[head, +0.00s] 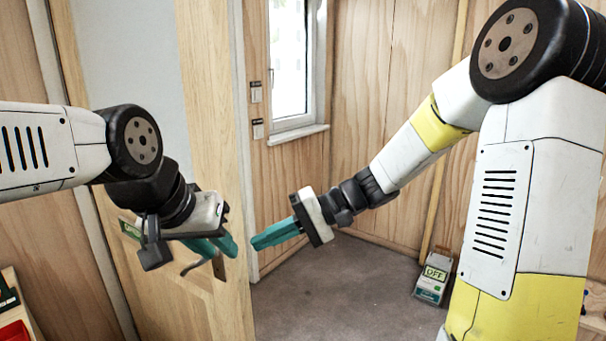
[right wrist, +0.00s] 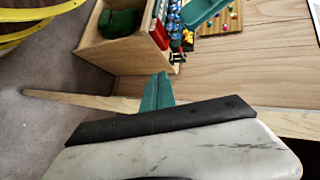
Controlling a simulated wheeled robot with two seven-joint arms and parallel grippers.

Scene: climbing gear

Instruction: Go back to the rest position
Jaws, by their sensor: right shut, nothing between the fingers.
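My left gripper (head: 222,246), with teal fingers, is in front of the wooden door (head: 215,120) at the left of the head view. A dark lever-like piece (head: 197,266) shows just below its fingers; I cannot tell whether they touch it. I cannot tell how far apart these fingers are. My right gripper (head: 254,243) points left in the middle of the head view, its teal fingers together and empty. In the right wrist view these fingers (right wrist: 157,92) show above the pale gripper body. The two grippers are close but apart.
A box with an OFF sign (head: 433,279) stands on the grey floor by the back wall. A window (head: 290,60) is behind. The right wrist view shows a wooden box (right wrist: 115,55) with a green thing (right wrist: 122,22) inside. The middle floor is clear.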

